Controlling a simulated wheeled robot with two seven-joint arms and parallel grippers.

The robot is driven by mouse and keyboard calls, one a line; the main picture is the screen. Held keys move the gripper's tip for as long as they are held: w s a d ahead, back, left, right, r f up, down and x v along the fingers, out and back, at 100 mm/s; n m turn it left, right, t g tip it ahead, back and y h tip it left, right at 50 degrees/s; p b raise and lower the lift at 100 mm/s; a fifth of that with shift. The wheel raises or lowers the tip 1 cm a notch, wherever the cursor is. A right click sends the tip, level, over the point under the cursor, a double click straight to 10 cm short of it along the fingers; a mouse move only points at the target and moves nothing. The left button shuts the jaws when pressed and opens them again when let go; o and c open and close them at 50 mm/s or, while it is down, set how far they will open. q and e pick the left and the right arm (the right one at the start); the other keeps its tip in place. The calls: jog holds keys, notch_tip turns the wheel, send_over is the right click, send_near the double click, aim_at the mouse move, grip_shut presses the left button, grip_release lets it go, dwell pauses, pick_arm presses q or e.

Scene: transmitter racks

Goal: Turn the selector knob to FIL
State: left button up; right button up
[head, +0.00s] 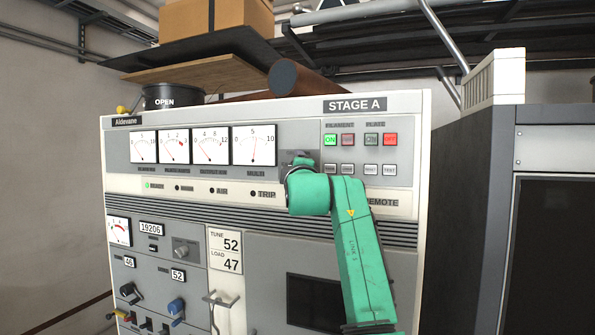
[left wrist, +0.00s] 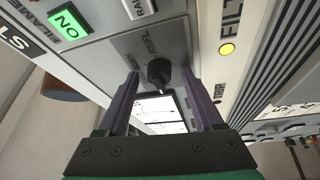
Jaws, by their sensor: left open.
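The selector knob (left wrist: 159,74) is black and sits on a grey panel in the left wrist view. A small white mark shows on its lower end, and a label reading REFL is beside it. My left gripper (left wrist: 160,82) is open, with one dark purple finger on each side of the knob; I cannot tell whether either touches it. In the head view my left gripper (head: 299,162) is at the upper panel, right of the MULTI meter (head: 254,145), and hides the knob. I cannot read a FIL position at the knob. My right gripper is not in view.
A lit green ON button (head: 330,140) and a red button (head: 390,139) are right of the gripper. Below is a strip of lamps; an amber one (left wrist: 227,49) is lit. Lower left are more knobs (head: 176,306) and a handle (head: 220,299).

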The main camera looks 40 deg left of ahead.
pick_arm(q)
jog(key=b+v, duration=0.9)
jog(key=v, duration=0.5)
jog(key=shift+s, duration=0.25)
jog(key=shift+f, duration=0.1)
jog(key=shift+w+d, duration=0.1)
